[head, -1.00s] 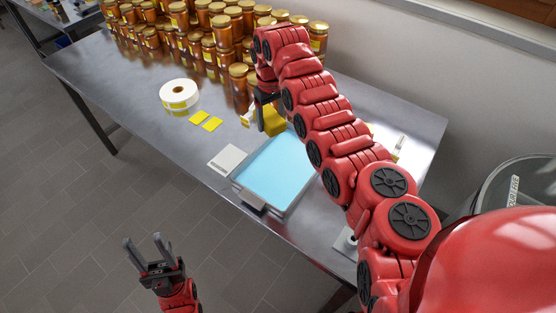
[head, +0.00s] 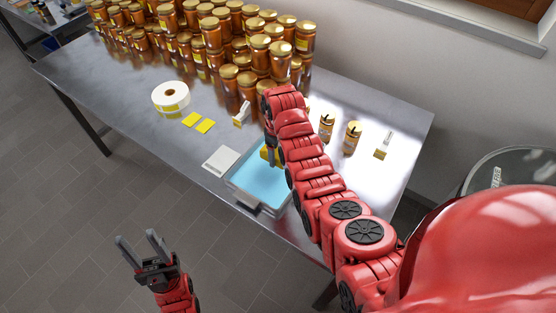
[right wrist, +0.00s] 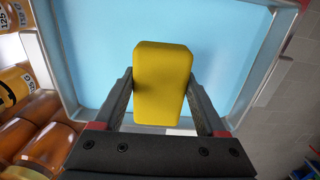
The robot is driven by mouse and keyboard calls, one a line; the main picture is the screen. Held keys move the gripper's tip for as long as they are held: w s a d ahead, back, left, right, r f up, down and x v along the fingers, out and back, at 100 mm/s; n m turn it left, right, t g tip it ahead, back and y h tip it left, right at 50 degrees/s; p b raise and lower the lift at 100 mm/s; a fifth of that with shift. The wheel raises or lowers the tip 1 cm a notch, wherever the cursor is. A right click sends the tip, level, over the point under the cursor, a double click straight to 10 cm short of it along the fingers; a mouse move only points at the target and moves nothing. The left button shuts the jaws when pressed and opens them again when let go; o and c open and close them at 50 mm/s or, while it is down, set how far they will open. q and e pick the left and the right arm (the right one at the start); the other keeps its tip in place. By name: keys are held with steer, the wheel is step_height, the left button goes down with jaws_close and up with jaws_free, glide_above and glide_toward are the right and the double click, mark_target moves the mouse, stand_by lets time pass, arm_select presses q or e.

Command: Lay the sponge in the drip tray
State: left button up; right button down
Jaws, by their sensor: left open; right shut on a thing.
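The yellow sponge (right wrist: 161,82) is between the fingers of my right gripper (right wrist: 160,100), which is shut on it. In the right wrist view the sponge is over the blue floor of the drip tray (right wrist: 262,92); I cannot tell whether it touches the floor. In the head view the sponge (head: 265,155) is mostly hidden behind my right gripper (head: 270,150). The metal-rimmed drip tray (head: 235,183) lies on the table near its front edge, partly covered by my right arm. My left gripper (head: 142,248) is open and empty, in front of the table.
A white square (head: 221,158) lies left of the tray on the steel table (head: 110,93). A label roll (head: 170,97) and yellow cards (head: 197,122) lie further left. Many honey jars (head: 205,40) stand at the back. Two small bottles (head: 339,134) stand right of my arm.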

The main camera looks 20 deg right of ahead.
steer(key=shift+s+f, duration=0.2)
steer(key=shift+f, duration=0.25)
step_height(320, 180, down, 2)
steer(key=shift+f+p, duration=0.25)
steer(key=shift+p, duration=0.4)
steer(key=shift+w+f, duration=0.1)
steer(key=shift+f, duration=0.05)
steer(key=shift+f, duration=0.2)
jaws_free()
steer(key=shift+r, duration=0.15)
